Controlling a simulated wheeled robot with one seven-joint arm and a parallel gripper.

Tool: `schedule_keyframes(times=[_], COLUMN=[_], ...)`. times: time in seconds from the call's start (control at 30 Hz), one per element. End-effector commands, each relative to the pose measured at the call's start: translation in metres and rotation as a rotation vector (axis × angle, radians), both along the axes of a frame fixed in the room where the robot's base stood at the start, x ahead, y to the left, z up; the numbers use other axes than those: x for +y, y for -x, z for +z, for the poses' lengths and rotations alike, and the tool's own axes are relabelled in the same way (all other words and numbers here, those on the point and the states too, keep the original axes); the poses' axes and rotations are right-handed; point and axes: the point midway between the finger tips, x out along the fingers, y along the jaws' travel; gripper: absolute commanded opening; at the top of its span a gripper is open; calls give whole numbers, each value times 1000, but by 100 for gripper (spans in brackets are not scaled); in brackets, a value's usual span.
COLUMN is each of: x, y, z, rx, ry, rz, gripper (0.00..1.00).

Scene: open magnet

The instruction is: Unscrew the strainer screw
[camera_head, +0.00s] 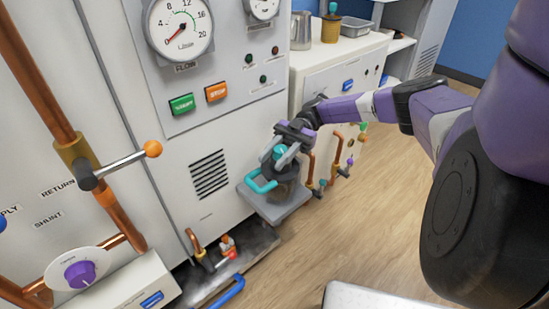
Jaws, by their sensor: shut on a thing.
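The strainer stands on a small grey shelf (277,205) that juts from the front of the white cabinet. The strainer's body (287,187) is dark and partly hidden by my gripper. A teal screw top (279,153) shows between my fingers. A teal loop-shaped handle (261,183) sticks out to the left, just below it. My gripper (279,157) points down over the strainer from the upper right, with its fingers closed around the teal screw top. The exact finger contact is small and hard to make out.
A copper pipe with an orange-tipped lever (152,149) stands at the left. Start and stop buttons and a flow gauge (180,27) are on the panel above. Small valves (320,188) sit right of the shelf. A blue handle (226,292) is below. Wooden floor (380,215) is clear at right.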

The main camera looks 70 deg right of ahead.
Motion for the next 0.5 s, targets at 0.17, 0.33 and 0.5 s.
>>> schedule_keyframes(times=[0.17,0.33,0.5], x=[-1,0,0], y=[0,0,0], z=[-5,-4,-3], rx=[7,6,4], ry=[7,5,3], rz=[-6,-5,-3], gripper=[0,54,54])
